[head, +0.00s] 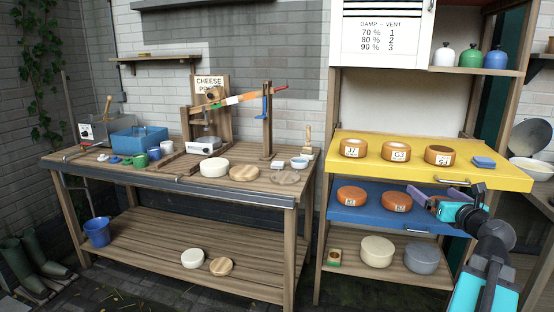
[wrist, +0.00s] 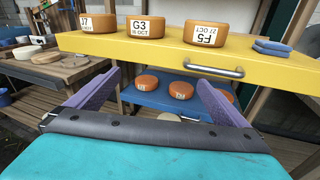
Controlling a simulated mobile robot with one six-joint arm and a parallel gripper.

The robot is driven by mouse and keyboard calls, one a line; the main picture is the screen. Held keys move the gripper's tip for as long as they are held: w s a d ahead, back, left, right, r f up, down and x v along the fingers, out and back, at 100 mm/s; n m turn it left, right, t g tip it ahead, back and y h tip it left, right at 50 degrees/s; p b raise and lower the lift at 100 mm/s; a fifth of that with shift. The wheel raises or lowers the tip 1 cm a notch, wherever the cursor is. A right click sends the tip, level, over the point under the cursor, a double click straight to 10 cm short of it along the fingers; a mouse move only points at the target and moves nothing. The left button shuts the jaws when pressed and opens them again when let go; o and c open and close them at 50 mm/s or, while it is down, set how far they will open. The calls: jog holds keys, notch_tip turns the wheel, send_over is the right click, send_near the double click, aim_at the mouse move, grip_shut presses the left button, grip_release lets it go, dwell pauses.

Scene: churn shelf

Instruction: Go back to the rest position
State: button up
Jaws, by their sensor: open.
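My gripper (head: 420,193) is at the right of the head view, in front of the blue shelf board. Its two purple fingers stand apart with nothing between them, as the wrist view (wrist: 158,78) also shows. The yellow shelf board (head: 500,173) is above and beyond the fingers. It bears orange cheese wheels: one marked J7 (head: 352,148), one marked G3 (head: 397,150) and one with an upside-down label (head: 440,155). The blue shelf board (head: 350,213) below bears smaller orange wheels (head: 352,195); my gripper partly hides its right side.
A folded blue cloth (head: 484,162) lies at the yellow board's right end, near its metal handle (wrist: 213,70). Below are a cream wheel (head: 377,252) and a grey wheel (head: 421,258). A wooden workbench (head: 130,178) with a cheese press stands left. Bottles (head: 470,56) stand above.

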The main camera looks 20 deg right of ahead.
jog(key=w+a+f+m+y+p, duration=0.1)
jog(key=w+a+f+y+p, duration=0.2)
jog(key=w+a+f, duration=0.8)
jog(key=w+a+f+m+y+p, duration=0.1)
jog(key=w+a+f+y+p, duration=0.15)
jog(key=w+a+f, duration=0.65)
jog(key=w+a+f+m+g+p, duration=0.1)
jog(key=a+f+m, duration=0.4)
jog(key=a, duration=0.4)
jog(key=w+a+f+m+g+p, duration=0.1)
jog(key=w+a+f+m+p, duration=0.15)
jog(key=a+f, duration=0.6)
jog(key=s+a+f+m+g+h+p, duration=0.1)
jog(key=s+a+f+m+g, duration=0.35)
jog(key=s+f, duration=0.65)
jog(key=s+a+f+m+g+h+p, duration=0.15)
jog(key=s+a+f+m+g, duration=0.35)
jog(key=s+f, duration=0.65)
jog(key=s+a+f+m+g+y, duration=0.1)
jog(key=s+a+m+g, duration=0.1)
jog(key=s, duration=0.5)
jog(key=s+a+f+m+g+y, duration=0.1)
jog(key=s+a+m+g, duration=0.1)
jog(key=s+m+g, duration=0.2)
jog(key=s+a+f+m+g, duration=0.2)
jog(key=s+m, duration=0.4)
jog(key=s, duration=0.6)
jog(key=shift+a+g+y, duration=0.4)
jog(key=shift+a+g, duration=0.2)
jog(key=shift+g, duration=0.35)
